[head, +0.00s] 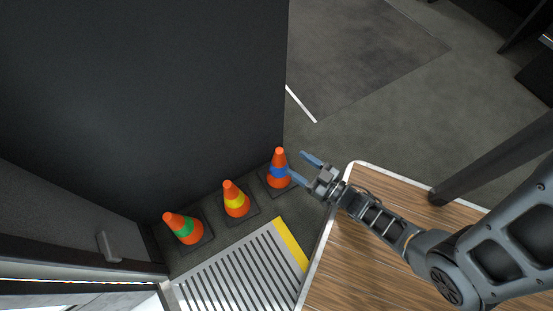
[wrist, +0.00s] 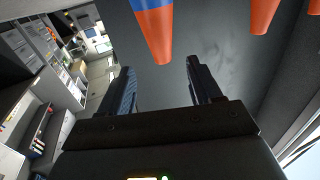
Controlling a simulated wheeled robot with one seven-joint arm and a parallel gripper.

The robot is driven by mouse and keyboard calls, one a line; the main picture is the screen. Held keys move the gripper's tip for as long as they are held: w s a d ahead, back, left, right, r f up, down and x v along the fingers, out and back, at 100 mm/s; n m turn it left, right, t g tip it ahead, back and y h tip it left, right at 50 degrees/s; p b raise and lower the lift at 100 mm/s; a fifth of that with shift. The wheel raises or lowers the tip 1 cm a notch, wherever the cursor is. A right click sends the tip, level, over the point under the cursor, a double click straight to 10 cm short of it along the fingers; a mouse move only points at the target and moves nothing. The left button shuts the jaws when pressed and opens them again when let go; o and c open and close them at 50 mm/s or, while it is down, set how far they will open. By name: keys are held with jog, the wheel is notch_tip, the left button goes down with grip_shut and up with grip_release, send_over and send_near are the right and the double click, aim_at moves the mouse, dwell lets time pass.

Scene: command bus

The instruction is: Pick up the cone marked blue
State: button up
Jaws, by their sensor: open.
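The cone with the blue band (head: 279,171) is orange and stands upright on a dark square base, at the right end of a row of cones. In the wrist view its orange and blue body (wrist: 155,30) shows at the top centre, its tip pointing down between my fingers. My gripper (head: 302,168) is open and empty, just right of the blue-banded cone in the head view. In the wrist view both fingers (wrist: 162,80) show apart, with nothing between them at their tips. I cannot tell whether a finger touches the cone.
A yellow-banded cone (head: 235,201) and a green-banded cone (head: 183,228) stand to the left along a dark panel (head: 150,90). A ribbed step with a yellow edge (head: 291,246) lies in front. A wood-topped table (head: 345,262) is below my arm. Grey floor (head: 380,120) beyond is clear.

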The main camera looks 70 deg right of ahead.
aim_at(283, 155)
jog(key=shift+b+x, duration=0.7)
jog(key=shift+x, duration=3.25)
jog(key=shift+a+r, duration=0.15)
jog(key=shift+c, duration=0.4)
grip_shut()
